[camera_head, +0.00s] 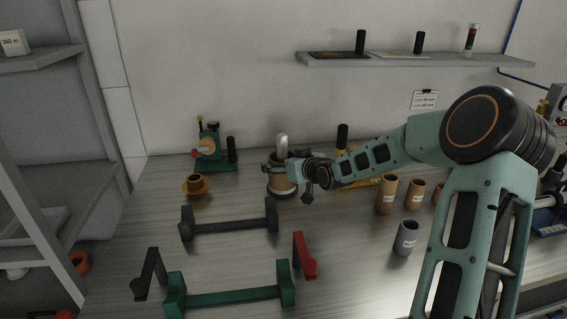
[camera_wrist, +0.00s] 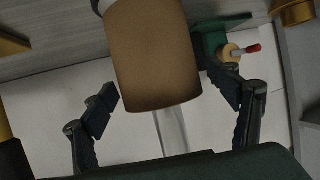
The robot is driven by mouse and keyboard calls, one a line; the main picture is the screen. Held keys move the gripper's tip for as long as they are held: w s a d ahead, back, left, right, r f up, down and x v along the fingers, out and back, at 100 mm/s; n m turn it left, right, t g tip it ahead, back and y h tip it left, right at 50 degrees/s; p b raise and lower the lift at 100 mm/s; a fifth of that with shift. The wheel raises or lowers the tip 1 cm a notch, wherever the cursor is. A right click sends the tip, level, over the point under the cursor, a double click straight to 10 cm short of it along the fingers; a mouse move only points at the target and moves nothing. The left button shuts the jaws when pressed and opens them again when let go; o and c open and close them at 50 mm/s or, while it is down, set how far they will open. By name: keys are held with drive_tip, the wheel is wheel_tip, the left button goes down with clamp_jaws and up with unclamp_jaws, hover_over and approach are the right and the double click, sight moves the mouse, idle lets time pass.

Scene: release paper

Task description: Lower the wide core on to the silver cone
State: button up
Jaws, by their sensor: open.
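The wide core (camera_head: 281,186), a brown cardboard tube, stands upright around the silver cone (camera_head: 282,144). The cone's rounded tip sticks out above the core. In the wrist view, the picture is turned over: the brown core (camera_wrist: 150,55) fills the upper middle and the silver cone (camera_wrist: 171,131) comes out of its lower end. A pale rim shows at the core's far end, and its contact with the base is hard to tell. My gripper (camera_head: 270,167) is open at the core's upper part, with its fingers (camera_wrist: 165,82) spread either side.
A green device (camera_head: 212,155) and a brass flanged piece (camera_head: 196,185) stand to the left. Dark (camera_head: 230,225) and green (camera_head: 228,297) racks lie in front. Several labelled tubes (camera_head: 386,195) stand to the right, with a grey one (camera_head: 405,238) nearer. A wall shelf (camera_head: 400,61) is above.

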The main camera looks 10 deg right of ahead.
drive_tip(key=v, duration=1.2)
idle(0.3)
